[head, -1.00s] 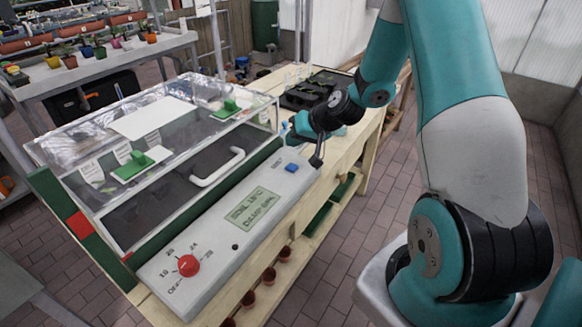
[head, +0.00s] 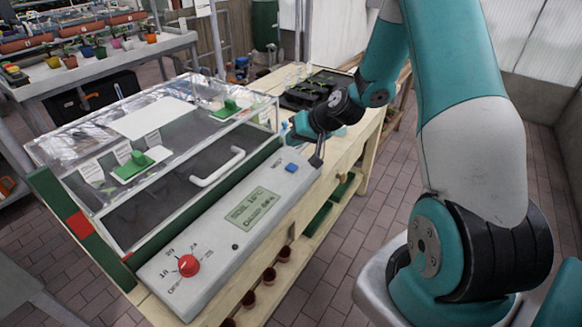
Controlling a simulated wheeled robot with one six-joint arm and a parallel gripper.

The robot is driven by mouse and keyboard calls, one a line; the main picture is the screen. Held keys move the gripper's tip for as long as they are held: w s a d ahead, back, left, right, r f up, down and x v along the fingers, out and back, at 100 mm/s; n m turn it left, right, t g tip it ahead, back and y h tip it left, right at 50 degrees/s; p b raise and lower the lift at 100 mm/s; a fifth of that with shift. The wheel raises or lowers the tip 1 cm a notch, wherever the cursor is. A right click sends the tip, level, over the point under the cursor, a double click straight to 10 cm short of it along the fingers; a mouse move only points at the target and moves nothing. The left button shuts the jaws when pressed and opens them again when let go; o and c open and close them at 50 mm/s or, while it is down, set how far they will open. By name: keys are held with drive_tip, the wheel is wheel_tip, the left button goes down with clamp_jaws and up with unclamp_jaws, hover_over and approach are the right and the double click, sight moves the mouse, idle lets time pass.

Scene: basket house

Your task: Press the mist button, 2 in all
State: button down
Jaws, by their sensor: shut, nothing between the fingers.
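The blue button (head: 291,168) sits on the far right end of the grey control panel (head: 215,262). The panel also carries a display (head: 252,208) with text too small to read surely, a small dark dot and a red dial (head: 188,265). My gripper (head: 316,160) is shut and empty, pointing down near the panel's right end, just right of the blue button. It appears apart from the button; its exact height above the panel is hard to tell.
A clear-lidded propagator box (head: 150,150) with a white handle (head: 217,167) and green vents stands behind the panel on a wooden bench. Black seedling trays (head: 315,90) lie beyond my wrist. Small pots (head: 269,276) stand on the shelf below. Tiled floor lies to the right.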

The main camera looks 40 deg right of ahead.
drive_tip(key=shift+r, duration=0.1)
idle(0.6)
drive_tip(key=r+n+p, duration=0.1)
drive_tip(key=n+p, duration=0.3)
drive_tip(key=n, duration=0.2)
drive_tip(key=r+n+p, duration=0.1)
drive_tip(key=n+p, duration=0.3)
drive_tip(key=n, duration=0.2)
drive_tip(key=a+r+n+p, duration=0.1)
drive_tip(key=n+p, duration=0.4)
drive_tip(key=n, duration=0.2)
drive_tip(key=shift+s+r+y, duration=0.3)
drive_tip(key=shift+y, duration=0.1)
drive_tip(key=shift+f, duration=0.1)
drive_tip(key=b, duration=0.4)
hover_over(292, 168)
wheel_tip(292, 168, down, 7)
drive_tip(key=shift+f, duration=0.2)
drive_tip(key=shift+f+b, duration=0.6)
drive_tip(key=shift+b, duration=0.1)
drive_tip(key=shift+f, duration=0.15)
drive_tip(key=shift+f+b, duration=0.3)
drive_tip(key=shift+b, duration=0.35)
